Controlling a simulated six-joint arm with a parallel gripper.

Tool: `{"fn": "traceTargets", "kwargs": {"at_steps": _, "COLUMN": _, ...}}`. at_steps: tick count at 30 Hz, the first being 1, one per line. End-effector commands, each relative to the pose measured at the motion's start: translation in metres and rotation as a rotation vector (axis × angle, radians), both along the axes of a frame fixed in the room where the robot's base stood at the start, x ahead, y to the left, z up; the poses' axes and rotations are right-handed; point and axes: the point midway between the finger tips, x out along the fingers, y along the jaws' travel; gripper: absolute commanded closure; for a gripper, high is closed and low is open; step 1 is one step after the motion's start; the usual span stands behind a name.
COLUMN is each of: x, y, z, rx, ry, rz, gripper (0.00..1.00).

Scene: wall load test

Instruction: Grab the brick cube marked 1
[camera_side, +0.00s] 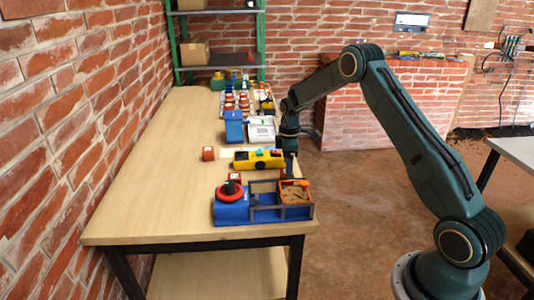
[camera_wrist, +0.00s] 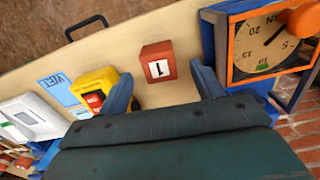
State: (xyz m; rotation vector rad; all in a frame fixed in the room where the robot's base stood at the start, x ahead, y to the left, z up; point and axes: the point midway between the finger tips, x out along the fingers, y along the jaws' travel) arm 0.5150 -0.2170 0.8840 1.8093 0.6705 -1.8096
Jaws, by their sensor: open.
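The red-brown brick cube marked 1 (camera_wrist: 158,62) lies on the wooden table in the wrist view, its white label with a black 1 showing. My gripper (camera_wrist: 161,72) is open, its blue fingers spread to either side of the cube in the picture. The cube looks beyond the fingertips, with nothing held. My gripper (camera_side: 290,165) is low at the table's right edge in that view.
A yellow device (camera_side: 258,159) and a blue box with a red ring (camera_side: 231,205) stand near the cubes. An orange-framed dial (camera_wrist: 270,45) is close to the right finger. Farther back are a blue bin (camera_side: 233,127) and a white box (camera_side: 262,129). The table's left side is clear.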

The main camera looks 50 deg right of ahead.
Motion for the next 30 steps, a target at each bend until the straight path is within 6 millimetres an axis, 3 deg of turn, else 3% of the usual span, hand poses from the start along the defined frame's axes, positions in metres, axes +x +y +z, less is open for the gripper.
{"fn": "traceTargets", "kwargs": {"at_steps": 12, "x": 0.002, "y": 0.001, "z": -0.042, "rx": 0.0, "ry": 0.0, "rz": 0.0, "gripper": 0.34}}
{"fn": "traceTargets", "kwargs": {"at_steps": 28, "x": 0.002, "y": 0.001, "z": -0.044, "rx": 0.0, "ry": 0.0, "rz": 0.0, "gripper": 0.34}}
{"fn": "traceTargets", "kwargs": {"at_steps": 30, "x": 0.002, "y": 0.001, "z": -0.044, "rx": 0.0, "ry": 0.0, "rz": 0.0, "gripper": 0.43}}
